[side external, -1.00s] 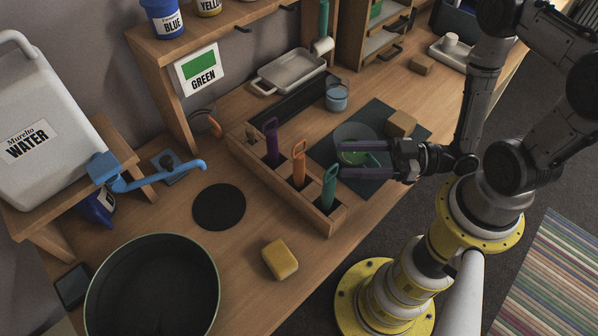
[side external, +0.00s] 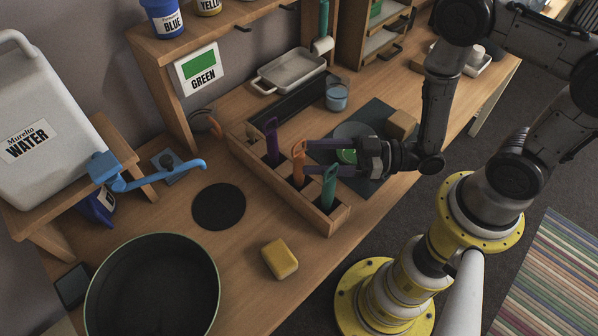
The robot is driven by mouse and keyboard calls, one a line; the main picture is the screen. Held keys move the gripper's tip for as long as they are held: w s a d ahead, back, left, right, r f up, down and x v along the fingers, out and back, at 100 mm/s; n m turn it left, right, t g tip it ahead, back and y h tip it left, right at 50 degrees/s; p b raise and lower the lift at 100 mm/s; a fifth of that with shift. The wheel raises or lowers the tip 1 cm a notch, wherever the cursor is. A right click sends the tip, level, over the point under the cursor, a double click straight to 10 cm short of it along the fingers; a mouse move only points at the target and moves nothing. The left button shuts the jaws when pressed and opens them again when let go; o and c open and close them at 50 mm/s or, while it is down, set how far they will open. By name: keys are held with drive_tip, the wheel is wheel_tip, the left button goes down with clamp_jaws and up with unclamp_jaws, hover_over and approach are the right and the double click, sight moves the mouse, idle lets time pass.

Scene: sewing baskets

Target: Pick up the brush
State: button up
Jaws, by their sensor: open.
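Three upright handles stand in the slots of a wooden rack (side external: 254,166): a purple one (side external: 271,141), an orange one (side external: 298,165) and a green one (side external: 329,187). Their lower ends are hidden in the rack, so I cannot tell which is a brush. My gripper (side external: 306,158) is open, reaching left, with its two dark purple fingers apart. The fingertips are close to the orange handle, above the green one's top. I cannot tell whether the orange handle is between them. Nothing is held.
A clear dish with green in it (side external: 346,156) sits on a dark mat (side external: 379,113) under my gripper. A wooden block (side external: 402,125) and a glass of liquid (side external: 337,96) stand behind. A yellow sponge (side external: 279,259), black disc (side external: 219,207) and large pot (side external: 152,290) are in front.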

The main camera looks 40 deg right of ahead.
drive_tip(key=x, duration=0.6)
drive_tip(key=shift+w+a, duration=0.25)
drive_tip(key=shift+a, duration=0.05)
clamp_jaws()
